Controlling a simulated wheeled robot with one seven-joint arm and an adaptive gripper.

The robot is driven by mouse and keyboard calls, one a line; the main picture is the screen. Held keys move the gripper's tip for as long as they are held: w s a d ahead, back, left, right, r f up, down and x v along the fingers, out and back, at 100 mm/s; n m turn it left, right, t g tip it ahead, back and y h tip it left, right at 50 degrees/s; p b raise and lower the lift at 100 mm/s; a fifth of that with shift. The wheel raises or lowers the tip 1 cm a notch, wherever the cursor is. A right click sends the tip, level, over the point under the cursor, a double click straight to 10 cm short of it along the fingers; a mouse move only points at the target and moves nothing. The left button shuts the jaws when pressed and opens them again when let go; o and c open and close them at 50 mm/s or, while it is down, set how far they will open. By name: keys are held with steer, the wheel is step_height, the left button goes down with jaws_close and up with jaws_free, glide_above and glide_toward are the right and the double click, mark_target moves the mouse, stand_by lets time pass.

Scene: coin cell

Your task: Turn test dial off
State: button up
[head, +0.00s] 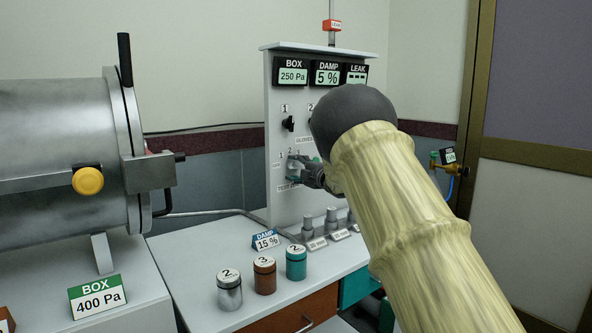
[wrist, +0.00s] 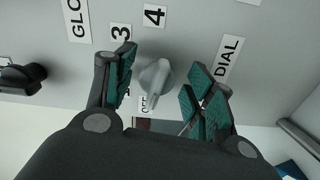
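The test dial (wrist: 156,77) is a pale grey knob on the panel, between my gripper's fingers in the wrist view. Labels 3 and 4 stand above it there, and an OFF label is partly hidden below it. The knob's narrow end points down in that view, toward the OFF label; its exact setting is hard to tell. My gripper (wrist: 160,66) is open, with teal-padded fingers on both sides of the knob and visible gaps. In the head view my gripper (head: 304,173) is at the panel's lower dial area, and the dial is mostly hidden.
The upright panel (head: 275,217) carries displays and a black knob (head: 288,124) above the dial. A steel chamber (head: 60,150) stands left. Silver (head: 229,293), brown (head: 265,277) and teal (head: 296,264) jars sit on the counter, with small weights by the panel's foot.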

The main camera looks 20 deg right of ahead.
steer(key=shift+r, duration=0.1)
steer(key=v, duration=1.2)
stand_by(0.4)
